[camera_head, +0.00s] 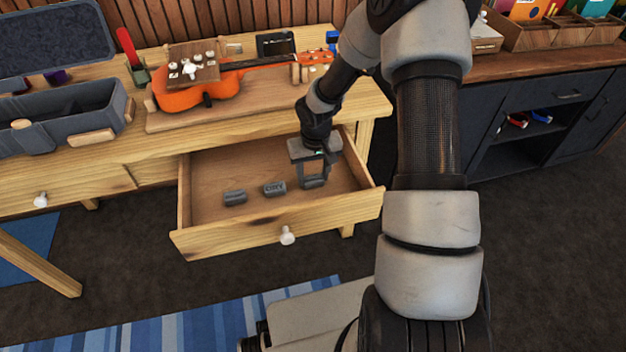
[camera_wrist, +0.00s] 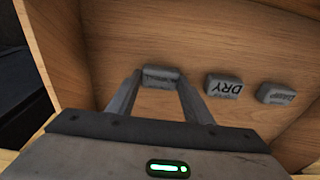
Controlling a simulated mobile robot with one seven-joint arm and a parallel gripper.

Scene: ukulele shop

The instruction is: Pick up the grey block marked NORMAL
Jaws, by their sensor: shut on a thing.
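My gripper (camera_head: 313,178) reaches down into the open drawer, at its right part. Its two fingers are shut on a small grey block (camera_head: 313,184), one on each side. The wrist view shows this block (camera_wrist: 161,73) between my fingertips (camera_wrist: 160,80). I cannot read any marking on it. A second grey block marked DRY (camera_head: 274,189) lies to its left on the drawer floor; it also shows in the wrist view (camera_wrist: 223,88). A third grey block (camera_head: 234,197) lies farther left, also seen in the wrist view (camera_wrist: 276,94); its lettering is too small to read.
The wooden drawer (camera_head: 278,243) is pulled out, its walls close around my gripper. Above it, the workbench carries an orange ukulele (camera_head: 215,92) on a wooden cradle and a grey toolbox (camera_head: 70,118). The drawer floor is otherwise clear.

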